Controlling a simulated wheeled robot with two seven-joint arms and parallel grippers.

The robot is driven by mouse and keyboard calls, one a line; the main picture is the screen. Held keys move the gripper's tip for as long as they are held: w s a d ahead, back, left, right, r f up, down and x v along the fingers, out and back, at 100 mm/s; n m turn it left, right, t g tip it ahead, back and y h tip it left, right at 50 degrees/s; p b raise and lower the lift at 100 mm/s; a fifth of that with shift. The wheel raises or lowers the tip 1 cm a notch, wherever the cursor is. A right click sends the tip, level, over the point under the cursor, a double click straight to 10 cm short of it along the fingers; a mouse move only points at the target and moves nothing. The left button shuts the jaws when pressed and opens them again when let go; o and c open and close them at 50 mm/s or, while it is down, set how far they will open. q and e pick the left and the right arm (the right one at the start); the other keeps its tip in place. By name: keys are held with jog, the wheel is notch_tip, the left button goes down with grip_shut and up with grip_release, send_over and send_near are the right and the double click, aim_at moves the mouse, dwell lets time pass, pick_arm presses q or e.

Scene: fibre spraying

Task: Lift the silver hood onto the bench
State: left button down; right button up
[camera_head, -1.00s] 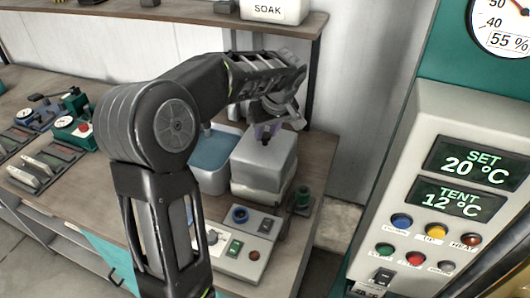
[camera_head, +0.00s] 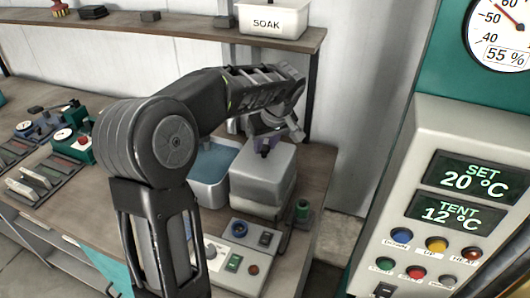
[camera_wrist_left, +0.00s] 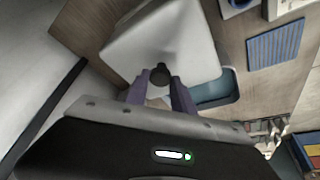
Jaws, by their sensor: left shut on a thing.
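The silver hood (camera_head: 262,182), a grey box with rounded edges, is at the right end of the bench (camera_head: 312,163). My left gripper (camera_head: 265,147) comes down on its top from above and is shut on its knob. In the left wrist view the hood (camera_wrist_left: 165,40) fills the upper middle. Its dark round knob (camera_wrist_left: 160,73) shows at the tips of the two purple-grey fingers (camera_wrist_left: 161,92). I cannot tell whether the hood is clear of what is under it. My right gripper is not in view.
A blue-lined tray (camera_head: 212,168) stands just left of the hood. A control box (camera_head: 237,262) and a green-capped post (camera_head: 302,210) stand in front. A shelf with a SOAK tub (camera_head: 272,20) is behind. A display cabinet (camera_head: 440,130) stands at the right.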

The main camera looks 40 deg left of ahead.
pick_arm(q)
notch_tip(320, 180, up, 10)
jog(key=b, duration=0.1)
jog(key=shift+f, duration=0.15)
jog(key=shift+d, duration=0.1)
dwell(0.6)
